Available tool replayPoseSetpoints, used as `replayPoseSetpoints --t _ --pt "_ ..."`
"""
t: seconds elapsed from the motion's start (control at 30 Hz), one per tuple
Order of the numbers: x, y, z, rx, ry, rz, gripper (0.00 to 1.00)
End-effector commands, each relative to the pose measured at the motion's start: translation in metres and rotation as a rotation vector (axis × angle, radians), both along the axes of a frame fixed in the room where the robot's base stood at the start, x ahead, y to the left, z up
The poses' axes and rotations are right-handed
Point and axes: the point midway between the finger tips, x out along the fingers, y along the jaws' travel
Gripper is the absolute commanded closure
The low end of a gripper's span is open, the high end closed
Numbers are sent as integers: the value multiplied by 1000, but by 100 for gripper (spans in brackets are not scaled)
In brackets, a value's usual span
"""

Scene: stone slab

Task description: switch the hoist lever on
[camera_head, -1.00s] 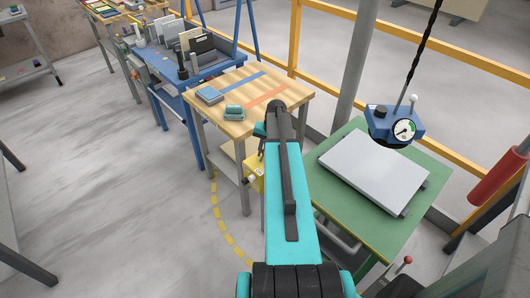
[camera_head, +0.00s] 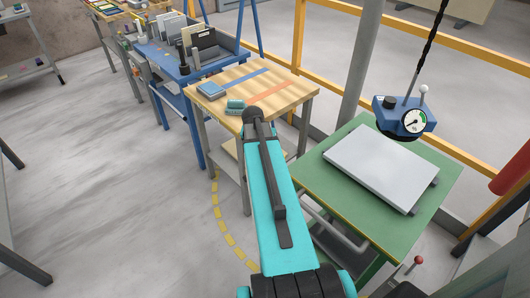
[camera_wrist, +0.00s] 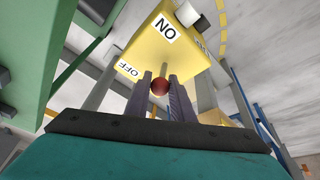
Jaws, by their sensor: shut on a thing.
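In the wrist view a yellow switch box (camera_wrist: 180,50) carries an ON label (camera_wrist: 165,28) near its upper part and an OFF label (camera_wrist: 128,69) at its lower left edge. A lever with a red ball knob (camera_wrist: 160,86) sticks out of it. My gripper (camera_wrist: 163,84) is shut around the knob, one dark finger on each side. The knob shows below the ON label and right of the OFF label; I cannot tell the lever's exact setting. In the head view my own arm hides the gripper, the box and the lever.
A blue gauge unit (camera_head: 402,117) with a white-knobbed lever hangs on a cable above a grey slab (camera_head: 381,166) on a green table (camera_head: 440,197). A wooden-topped table (camera_head: 292,92) stands behind my arm. A red-knobbed stick (camera_head: 417,261) is at the lower right.

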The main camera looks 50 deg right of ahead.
Motion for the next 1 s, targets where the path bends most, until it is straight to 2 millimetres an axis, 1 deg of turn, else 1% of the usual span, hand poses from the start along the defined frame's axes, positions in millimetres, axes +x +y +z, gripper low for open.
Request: replayPoseSetpoints --t 0.03,1.0 --pt "0 3 -3 -29 0 3 100" --pt "2 29 -7 -519 36 3 100"
